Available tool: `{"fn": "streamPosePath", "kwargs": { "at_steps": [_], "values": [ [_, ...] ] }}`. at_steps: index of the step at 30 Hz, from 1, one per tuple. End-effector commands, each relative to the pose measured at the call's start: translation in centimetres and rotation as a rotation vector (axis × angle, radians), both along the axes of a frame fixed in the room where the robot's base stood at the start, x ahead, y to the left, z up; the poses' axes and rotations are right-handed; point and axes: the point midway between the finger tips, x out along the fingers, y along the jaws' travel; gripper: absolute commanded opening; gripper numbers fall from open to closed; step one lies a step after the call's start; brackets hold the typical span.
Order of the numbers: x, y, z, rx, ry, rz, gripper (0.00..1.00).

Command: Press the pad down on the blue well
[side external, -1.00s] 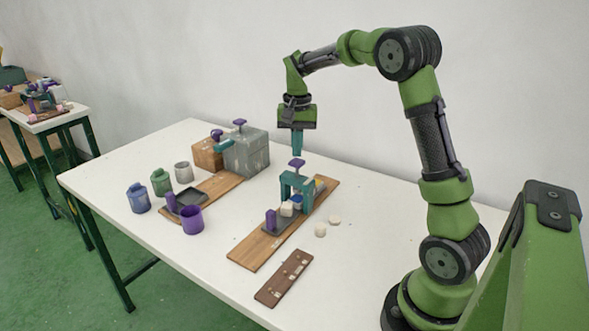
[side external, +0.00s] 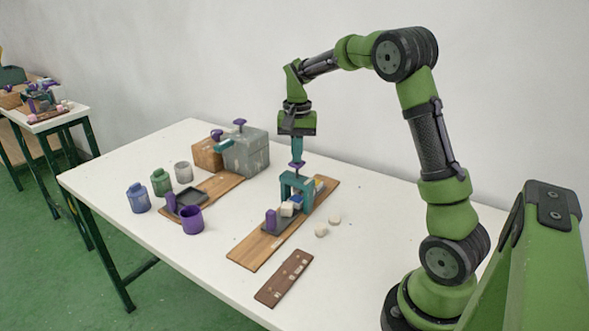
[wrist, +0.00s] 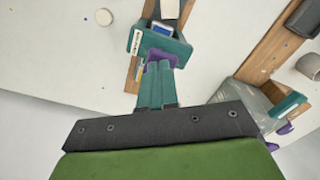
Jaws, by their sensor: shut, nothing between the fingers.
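My gripper (side external: 297,161) is shut and empty, pointing straight down. Its fingertips are at the purple knob (side external: 297,166) on top of the teal press frame (side external: 287,184) and look to be touching it. In the wrist view my fingers (wrist: 158,72) lie over the knob (wrist: 153,65), which they partly cover. The press stands over a dark tray (side external: 272,229) on a wooden board. A blue well (wrist: 161,29) shows just beyond the frame in the wrist view. The pad under the frame is hidden. A purple handle (side external: 270,217) stands at the tray's near end.
To the left are a second tray (side external: 187,203), a purple cup (side external: 192,219) and several jars. Grey (side external: 247,152) and wooden boxes stand behind.

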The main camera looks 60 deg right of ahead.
Motion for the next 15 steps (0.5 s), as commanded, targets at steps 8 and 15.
{"fn": "streamPosePath", "kwargs": {
  "at_steps": [8,15],
  "values": [
    [0.0,0.0,-0.9,0.000,0.002,0.001,0.00],
    [0.0,0.0,-1.7,0.001,0.003,0.001,0.00]
  ]
}}
